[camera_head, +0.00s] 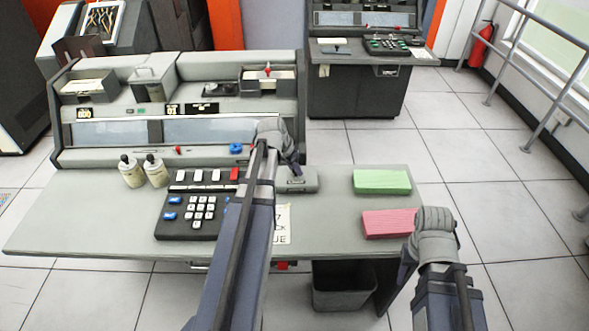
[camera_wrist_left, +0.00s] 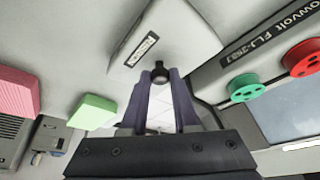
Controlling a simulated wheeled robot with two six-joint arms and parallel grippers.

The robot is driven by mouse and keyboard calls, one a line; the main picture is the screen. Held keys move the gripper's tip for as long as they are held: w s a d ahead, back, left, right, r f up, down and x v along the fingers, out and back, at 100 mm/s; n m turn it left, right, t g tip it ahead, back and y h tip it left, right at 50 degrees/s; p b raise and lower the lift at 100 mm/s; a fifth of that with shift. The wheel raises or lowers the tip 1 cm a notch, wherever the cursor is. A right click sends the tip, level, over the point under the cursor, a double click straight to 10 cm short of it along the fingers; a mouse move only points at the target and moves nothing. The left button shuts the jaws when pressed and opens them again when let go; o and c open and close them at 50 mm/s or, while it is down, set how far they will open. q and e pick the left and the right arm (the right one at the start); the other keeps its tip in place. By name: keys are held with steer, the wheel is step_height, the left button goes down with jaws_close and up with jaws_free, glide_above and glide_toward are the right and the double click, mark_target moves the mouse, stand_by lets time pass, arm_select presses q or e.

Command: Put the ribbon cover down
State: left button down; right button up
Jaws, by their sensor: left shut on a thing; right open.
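The ribbon cover (camera_head: 305,182) is a small grey box-like part with a dark knob on top, at the desk's middle right. In the left wrist view the grey, labelled cover (camera_wrist_left: 180,50) fills the upper middle. My left gripper (camera_head: 296,170) is shut on its dark knob (camera_wrist_left: 160,73), which also shows between the fingers in the wrist view. The cover is on or just above the desk; I cannot tell if it touches.
A green card stack (camera_head: 382,182) and a pink card stack (camera_head: 388,223) lie on the desk (camera_head: 335,235) right of the cover. The machine (camera_head: 130,158) stands behind. A bin (camera_head: 343,290) is below.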

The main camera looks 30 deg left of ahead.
arm_select(q)
steer(key=c, duration=0.7)
jaws_free()
steer(key=shift+f, duration=0.1)
steer(key=p+v, duration=1.1)
steer(key=v, duration=0.1)
steer(key=shift+s, duration=0.1)
steer(key=s+d+g, duration=0.1)
steer(key=s+d, duration=0.3)
steer(key=d, duration=0.6)
steer(key=s+d+g+y, duration=0.1)
steer(key=s+d, duration=0.3)
steer(key=d, duration=0.7)
steer(key=s+d+f+m+g+y, duration=0.1)
steer(key=s+d, duration=0.3)
steer(key=d, duration=0.7)
steer(key=shift+s+d+f+g, duration=0.15)
steer(key=shift+s+d+g, duration=0.15)
steer(key=shift+g, duration=0.5)
